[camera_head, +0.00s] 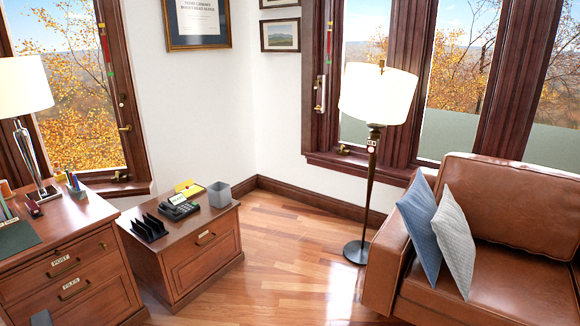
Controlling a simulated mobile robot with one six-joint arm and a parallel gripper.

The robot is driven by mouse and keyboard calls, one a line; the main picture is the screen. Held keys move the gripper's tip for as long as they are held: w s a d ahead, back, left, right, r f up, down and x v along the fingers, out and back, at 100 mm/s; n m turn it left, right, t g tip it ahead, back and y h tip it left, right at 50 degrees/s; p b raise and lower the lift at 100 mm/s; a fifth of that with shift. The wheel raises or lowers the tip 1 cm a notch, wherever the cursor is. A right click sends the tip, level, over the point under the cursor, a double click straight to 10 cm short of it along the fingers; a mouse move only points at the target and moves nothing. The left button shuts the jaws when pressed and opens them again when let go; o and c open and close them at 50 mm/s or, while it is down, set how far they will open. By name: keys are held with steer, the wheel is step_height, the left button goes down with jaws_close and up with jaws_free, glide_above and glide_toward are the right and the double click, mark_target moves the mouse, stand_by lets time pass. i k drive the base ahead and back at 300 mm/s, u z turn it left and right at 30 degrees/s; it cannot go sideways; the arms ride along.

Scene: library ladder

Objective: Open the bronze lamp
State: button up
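The bronze lamp appears to be the floor lamp (370,190), with a dark bronze pole, a round dark base on the wood floor and a cream drum shade (378,95). It stands upright between the window and the leather armchair. The shade is bright, but I cannot tell whether the lamp is lit. A small fitting with a red-and-white mark (371,146) sits on the pole just below the shade.
A brown leather sofa or armchair (510,205) with two cushions stands close right of the lamp. A low wooden cabinet (200,262) holds a phone, a black rack and a grey bin. A desk (70,262) with another lamp (24,90) is at left. Floor between is clear.

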mark_target(356, 251)
steer(key=u, duration=0.15)
steer(key=i, duration=3.25)
steer(key=z, duration=0.15)
